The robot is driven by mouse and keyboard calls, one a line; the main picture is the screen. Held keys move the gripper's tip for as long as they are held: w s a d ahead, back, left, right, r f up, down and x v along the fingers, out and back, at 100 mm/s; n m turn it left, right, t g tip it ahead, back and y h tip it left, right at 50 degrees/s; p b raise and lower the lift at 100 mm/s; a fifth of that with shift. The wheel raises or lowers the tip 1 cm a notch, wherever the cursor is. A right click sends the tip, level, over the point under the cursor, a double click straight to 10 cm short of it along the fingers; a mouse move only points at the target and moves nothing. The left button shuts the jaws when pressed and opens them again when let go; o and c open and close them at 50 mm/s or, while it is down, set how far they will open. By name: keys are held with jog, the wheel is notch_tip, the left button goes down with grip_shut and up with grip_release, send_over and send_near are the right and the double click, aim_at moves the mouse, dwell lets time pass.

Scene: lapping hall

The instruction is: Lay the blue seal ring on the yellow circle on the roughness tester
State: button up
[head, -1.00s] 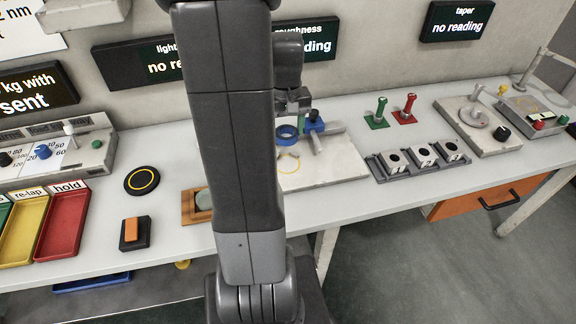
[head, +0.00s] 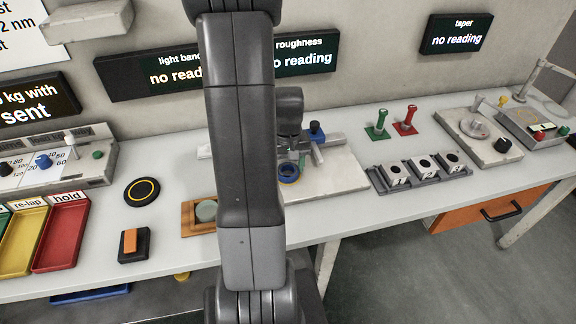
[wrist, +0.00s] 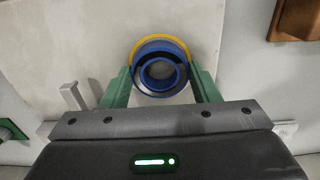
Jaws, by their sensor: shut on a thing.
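The blue seal ring (wrist: 142,73) is between the green fingers of my gripper (wrist: 160,74), which is shut on it. In the wrist view the yellow circle (wrist: 160,37) shows as an arc past the ring's far edge; the ring covers the rest. The ring appears over the circle, slightly offset, and I cannot tell whether it touches the plate. In the head view the ring (head: 290,179) is low over the pale plate of the roughness tester (head: 335,178). My arm hides the tester's left part.
The tester's post with a blue knob (head: 316,132) stands just behind the ring. A grey rack of blocks (head: 420,170) is to the right, with green (head: 377,125) and red (head: 405,121) stands behind. A wooden holder (head: 200,217) and black-orange block (head: 134,242) are left.

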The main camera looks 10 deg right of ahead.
jog(key=shift+f, duration=0.2)
jog(key=o, duration=1.1)
notch_tip(320, 180, up, 12)
jog(key=shift+r+p, duration=0.2)
jog(key=shift+p, duration=0.1)
